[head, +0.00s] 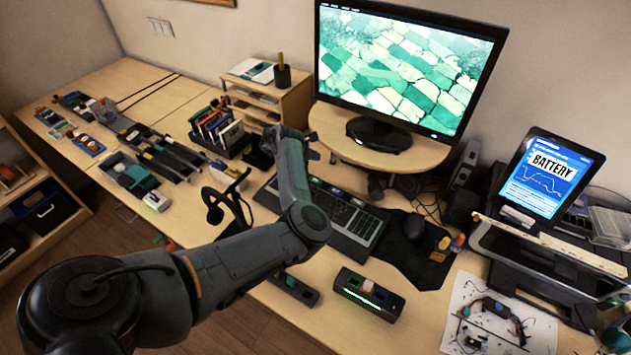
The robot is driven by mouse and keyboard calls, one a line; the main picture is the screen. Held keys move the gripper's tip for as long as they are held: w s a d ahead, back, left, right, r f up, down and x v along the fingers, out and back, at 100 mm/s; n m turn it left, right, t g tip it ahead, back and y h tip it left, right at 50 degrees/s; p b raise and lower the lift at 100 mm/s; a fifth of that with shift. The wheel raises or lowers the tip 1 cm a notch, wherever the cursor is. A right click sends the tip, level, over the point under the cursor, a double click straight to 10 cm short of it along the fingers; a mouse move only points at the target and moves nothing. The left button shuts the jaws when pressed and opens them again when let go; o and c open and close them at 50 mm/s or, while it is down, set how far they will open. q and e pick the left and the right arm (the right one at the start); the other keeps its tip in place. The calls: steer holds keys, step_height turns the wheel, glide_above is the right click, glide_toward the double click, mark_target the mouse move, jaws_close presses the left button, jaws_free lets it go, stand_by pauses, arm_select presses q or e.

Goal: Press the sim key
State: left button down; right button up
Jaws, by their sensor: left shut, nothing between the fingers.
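No label is readable, so I cannot tell which key is the sim key. My left gripper (296,147) is shut and empty above the desk, beyond the keyboard's left end and well away from the front key box. My right gripper is not in view.
A monitor (400,70) stands on a wooden riser (390,155) behind the keyboard. A mouse (414,226) lies on a dark mat to the right. A tablet (545,175) reading BATTERY and a paper with wiring (480,320) are at the right.

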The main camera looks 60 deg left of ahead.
arm_select(q)
steer(key=shift+f, duration=0.1)
steer(key=b, duration=0.6)
glide_above(313, 182)
step_height(313, 182, down, 7)
steer(key=shift+w+r, duration=0.1)
steer(key=shift+r, duration=0.1)
steer(key=shift+f+b, duration=0.85)
steer(key=shift+f, duration=0.15)
stand_by(0.7)
steer(key=shift+f, duration=0.2)
steer(key=shift+f+b, duration=0.25)
steer(key=shift+b, duration=0.05)
stand_by(0.3)
